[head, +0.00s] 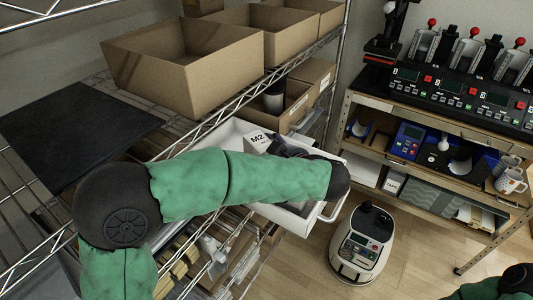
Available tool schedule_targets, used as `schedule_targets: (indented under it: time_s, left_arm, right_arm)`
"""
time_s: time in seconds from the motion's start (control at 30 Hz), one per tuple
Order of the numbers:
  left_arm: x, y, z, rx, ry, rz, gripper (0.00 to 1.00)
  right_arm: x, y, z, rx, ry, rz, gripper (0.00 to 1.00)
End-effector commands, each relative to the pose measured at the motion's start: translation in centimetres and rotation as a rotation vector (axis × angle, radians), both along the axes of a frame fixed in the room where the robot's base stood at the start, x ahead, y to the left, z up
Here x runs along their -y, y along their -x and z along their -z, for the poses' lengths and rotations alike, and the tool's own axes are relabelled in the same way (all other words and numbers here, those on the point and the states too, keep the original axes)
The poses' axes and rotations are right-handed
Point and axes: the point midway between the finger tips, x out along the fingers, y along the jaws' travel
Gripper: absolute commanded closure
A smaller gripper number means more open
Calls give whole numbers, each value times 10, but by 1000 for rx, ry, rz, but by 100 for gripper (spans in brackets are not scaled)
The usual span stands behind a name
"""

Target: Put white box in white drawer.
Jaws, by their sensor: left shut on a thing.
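A white box (258,139) with dark lettering shows inside the open white drawer (283,219), near its back end. The drawer is pulled out from the wire shelf, and my left forearm crosses over it and hides much of its inside. My left gripper (277,147) is shut on the white box, at its right side. The fingertips are small and partly hidden by my arm, and I cannot tell whether the box touches the drawer floor. My right gripper is out of view; only part of my right arm shows at the bottom right.
Open cardboard boxes (190,87) stand on the wire shelf, with a dark mat (72,135) at left. A cardboard bin holding a dark cylinder (273,97) is just behind the drawer. A white-and-black machine (362,243) stands on the floor at right, near the bench with mug presses (440,95).

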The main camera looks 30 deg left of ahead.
Motion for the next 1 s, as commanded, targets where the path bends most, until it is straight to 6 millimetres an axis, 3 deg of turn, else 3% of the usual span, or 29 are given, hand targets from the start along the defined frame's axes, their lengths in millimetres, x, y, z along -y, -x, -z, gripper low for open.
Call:
schedule_targets:
  time_s: [0.37, 0.4, 0.47, 0.5, 1.0]
  left_arm:
    - [0, 0, 4, 1, 0, 0, 77]
    - [0, 0, 5, -1, 0, 0, 26]
    - [0, 0, 5, -2, 0, -1, 9]
    - [0, 0, 5, -2, 0, 0, 5]
    - [0, 0, 2, -3, -1, 0, 5]
  right_arm:
    - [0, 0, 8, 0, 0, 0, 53]
    - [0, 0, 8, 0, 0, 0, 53]
    - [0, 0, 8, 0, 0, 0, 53]
    - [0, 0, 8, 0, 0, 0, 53]
    - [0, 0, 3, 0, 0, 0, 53]
